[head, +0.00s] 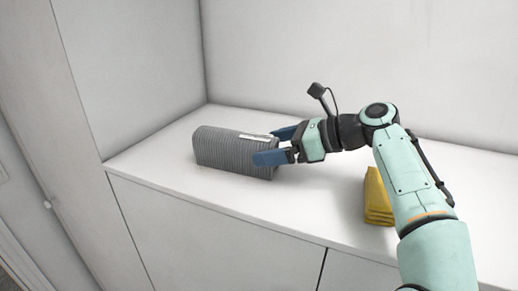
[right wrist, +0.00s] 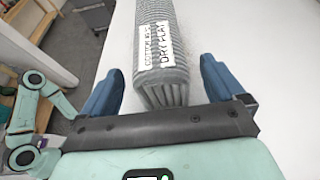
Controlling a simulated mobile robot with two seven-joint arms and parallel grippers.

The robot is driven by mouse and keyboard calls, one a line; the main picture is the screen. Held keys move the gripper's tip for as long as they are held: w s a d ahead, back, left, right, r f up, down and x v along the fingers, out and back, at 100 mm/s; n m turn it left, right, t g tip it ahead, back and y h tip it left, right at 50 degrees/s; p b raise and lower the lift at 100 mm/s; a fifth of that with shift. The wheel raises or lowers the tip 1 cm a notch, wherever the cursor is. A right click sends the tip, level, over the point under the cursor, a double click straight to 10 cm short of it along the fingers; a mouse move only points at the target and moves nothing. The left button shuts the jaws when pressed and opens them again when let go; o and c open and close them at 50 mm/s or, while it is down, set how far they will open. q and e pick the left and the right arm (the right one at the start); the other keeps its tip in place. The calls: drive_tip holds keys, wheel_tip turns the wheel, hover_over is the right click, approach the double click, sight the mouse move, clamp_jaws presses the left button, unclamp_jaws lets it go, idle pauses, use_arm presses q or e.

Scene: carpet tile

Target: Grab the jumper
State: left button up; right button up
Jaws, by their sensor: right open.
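The jumper (head: 222,150) is a folded grey ribbed bundle lying on the white cabinet top. It also shows in the right wrist view (right wrist: 163,88), where a white care label (right wrist: 165,45) with black print lies on it. My right gripper (head: 264,146) is at the jumper's right end. Its blue fingers are apart, one on each side of that end. In the right wrist view the folded end lies between the fingers (right wrist: 161,66), with a gap visible on each side. My left gripper is not in view.
A yellow folded cloth (head: 377,200) lies on the white cabinet top (head: 310,215), right of the jumper and partly behind my right arm. A tall white panel stands at the left and a wall behind. The top between the jumper and the cloth is clear.

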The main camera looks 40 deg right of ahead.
sight(257, 150)
drive_tip(key=shift+x, duration=2.05)
drive_tip(key=c, duration=1.3)
